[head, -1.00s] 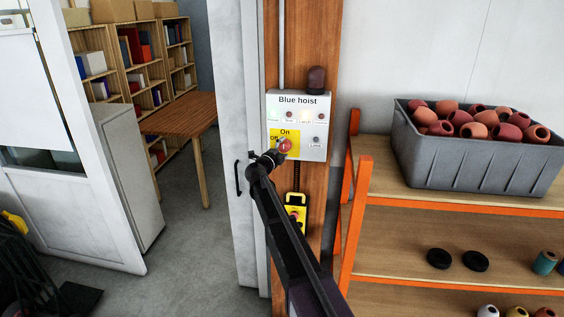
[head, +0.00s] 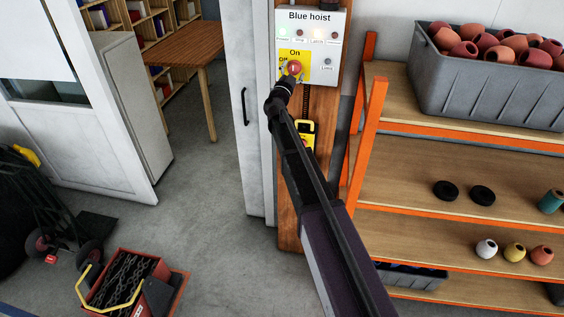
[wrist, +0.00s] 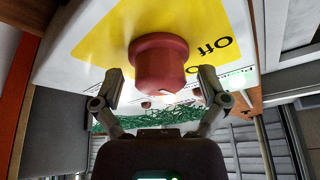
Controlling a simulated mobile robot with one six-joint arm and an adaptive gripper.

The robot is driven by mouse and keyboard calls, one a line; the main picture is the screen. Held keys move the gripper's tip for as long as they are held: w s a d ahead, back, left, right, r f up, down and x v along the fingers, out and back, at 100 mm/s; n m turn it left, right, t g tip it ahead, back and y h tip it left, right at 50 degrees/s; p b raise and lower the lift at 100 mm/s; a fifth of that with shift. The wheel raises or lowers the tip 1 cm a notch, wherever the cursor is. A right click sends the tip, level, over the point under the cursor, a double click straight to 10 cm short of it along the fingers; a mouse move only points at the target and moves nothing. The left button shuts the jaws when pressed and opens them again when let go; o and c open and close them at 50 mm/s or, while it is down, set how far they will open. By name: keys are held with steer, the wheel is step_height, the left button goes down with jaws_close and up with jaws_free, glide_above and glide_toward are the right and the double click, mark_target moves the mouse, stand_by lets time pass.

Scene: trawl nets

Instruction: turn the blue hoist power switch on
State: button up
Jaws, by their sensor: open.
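The Blue hoist panel (head: 325,18) is a light box on a wooden post. Its red knob (head: 294,68) sits on a yellow plate (head: 304,56) marked On above and Off at the left. A green lamp (head: 283,36) labelled Power glows at the panel's upper left. My gripper (head: 284,88) is just below and in front of the knob. In the wrist view my gripper (wrist: 160,80) is open, its fingers on either side of the red knob (wrist: 160,62) with visible gaps. The knob's pointing direction is too small to tell.
A yellow pendant control (head: 305,133) hangs below the panel. An orange-framed shelf (head: 367,130) with a grey crate (head: 480,95) of floats stands close on the right. A white door (head: 232,110) is at the left. A red box of chain (head: 150,262) stands on the floor.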

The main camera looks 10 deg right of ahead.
steer(key=n+t+y, duration=0.1)
steer(key=n, duration=0.2)
steer(key=n+t+y, duration=0.1)
steer(key=n, duration=0.1)
steer(key=shift+d+n+y, duration=0.1)
steer(key=shift+n+y, duration=0.2)
steer(key=shift+n, duration=0.1)
steer(key=n+y, duration=0.2)
steer(key=n, duration=0.1)
steer(key=n+t+y, duration=0.1)
steer(key=n, duration=0.3)
steer(key=shift+y, duration=0.4)
steer(key=b+v, duration=0.6)
steer(key=v, duration=0.8)
steer(key=s+a+f+n+g+y+b, duration=0.2)
steer(key=f+g+y+b, duration=0.1)
steer(key=f, duration=0.7)
steer(key=s+a+f+n+g+y+b, duration=0.2)
steer(key=s+f+g+y+b, duration=0.1)
steer(key=f, duration=0.8)
steer(key=shift+s+g+y+b, duration=0.15)
steer(key=shift+g+y+b, duration=0.55)
steer(key=shift+b, duration=0.5)
steer(key=shift+s+f, duration=0.1)
steer(key=shift+f, duration=0.1)
